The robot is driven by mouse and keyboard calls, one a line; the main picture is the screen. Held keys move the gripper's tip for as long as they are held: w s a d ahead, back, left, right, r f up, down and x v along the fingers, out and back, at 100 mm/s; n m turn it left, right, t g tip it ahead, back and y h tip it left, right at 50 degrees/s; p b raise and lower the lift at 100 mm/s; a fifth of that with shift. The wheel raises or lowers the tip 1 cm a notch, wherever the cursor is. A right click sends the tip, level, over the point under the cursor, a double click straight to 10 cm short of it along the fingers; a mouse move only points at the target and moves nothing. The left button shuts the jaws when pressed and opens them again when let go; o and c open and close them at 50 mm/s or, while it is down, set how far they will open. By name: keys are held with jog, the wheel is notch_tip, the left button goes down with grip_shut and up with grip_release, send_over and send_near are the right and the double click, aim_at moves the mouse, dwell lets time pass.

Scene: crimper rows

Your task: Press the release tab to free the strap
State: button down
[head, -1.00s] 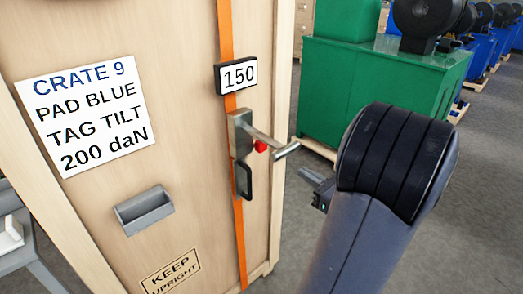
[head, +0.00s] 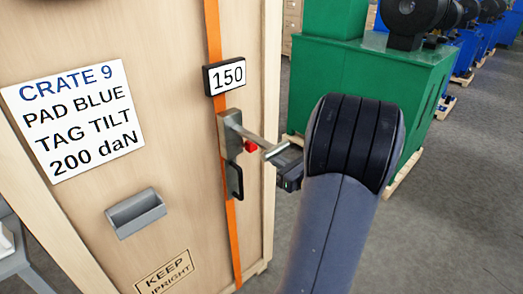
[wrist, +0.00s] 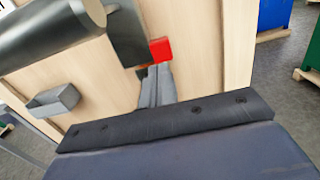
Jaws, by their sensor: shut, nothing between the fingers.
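The red release tab (head: 251,146) sticks out from the grey metal tensioner (head: 229,135) on the crate's front. The orange strap (head: 213,35) runs vertically through the tensioner. A metal lever (head: 262,143) juts out to the right above the tab. My gripper (head: 280,160) is to the right of the tab, near the lever's end. In the wrist view the red tab (wrist: 161,50) lies just beyond the tips of my shut, empty fingers (wrist: 156,72). I cannot tell whether they touch it. The lever fills the upper left there.
A green machine (head: 385,80) stands behind at right.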

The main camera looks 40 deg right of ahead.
aim_at(254, 147)
jog(key=w, duration=0.5)
jog(key=shift+w+a+p, duration=0.2)
jog(key=shift+p, duration=0.15)
jog(key=shift+w, duration=0.1)
